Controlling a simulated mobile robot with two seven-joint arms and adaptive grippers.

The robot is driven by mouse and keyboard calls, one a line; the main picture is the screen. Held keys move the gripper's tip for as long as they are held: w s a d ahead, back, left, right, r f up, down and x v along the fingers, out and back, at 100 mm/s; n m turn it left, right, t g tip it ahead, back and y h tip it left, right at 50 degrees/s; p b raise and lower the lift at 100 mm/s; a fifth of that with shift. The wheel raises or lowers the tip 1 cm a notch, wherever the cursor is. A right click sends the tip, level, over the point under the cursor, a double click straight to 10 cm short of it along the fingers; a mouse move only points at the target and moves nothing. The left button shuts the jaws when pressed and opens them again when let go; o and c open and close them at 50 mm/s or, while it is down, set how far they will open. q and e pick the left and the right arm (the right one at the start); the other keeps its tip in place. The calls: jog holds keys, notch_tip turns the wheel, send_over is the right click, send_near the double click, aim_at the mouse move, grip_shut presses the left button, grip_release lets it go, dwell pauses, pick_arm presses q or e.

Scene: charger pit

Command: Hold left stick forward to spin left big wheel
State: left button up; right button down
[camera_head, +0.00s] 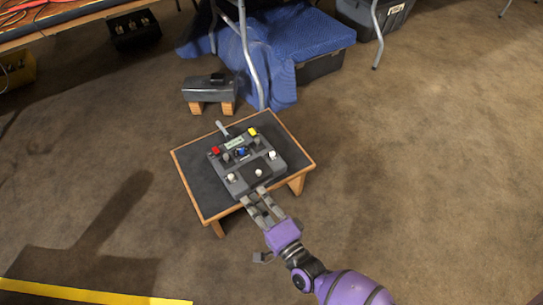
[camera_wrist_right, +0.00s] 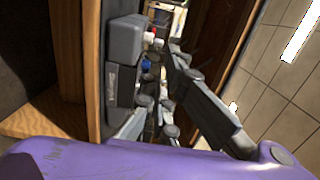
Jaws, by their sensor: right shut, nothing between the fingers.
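The dark grey control box (camera_head: 246,178) lies on a small black-topped table. It has a red button (camera_head: 215,150), a yellow button (camera_head: 252,131), a blue part (camera_head: 241,153) and several small knobs or sticks. A white-topped knob (camera_head: 231,177) is at its front left. I cannot tell for sure which one is the left stick. My right gripper (camera_head: 256,196) is shut and empty at the box's near edge; I cannot tell if it touches. In the right wrist view, the box's grey side (camera_wrist_right: 124,40) shows beside the fingers. No big wheel is recognisable. My left gripper is out of view.
The small table (camera_head: 187,179) has a wooden rim. Behind it, a grey device (camera_head: 208,90) rests on wooden blocks, near blue cloth (camera_head: 300,38) and a metal table leg (camera_head: 247,55). A yellow floor strip (camera_head: 90,293) is at lower left. The carpet to the right is clear.

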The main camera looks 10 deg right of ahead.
aim_at(227, 158)
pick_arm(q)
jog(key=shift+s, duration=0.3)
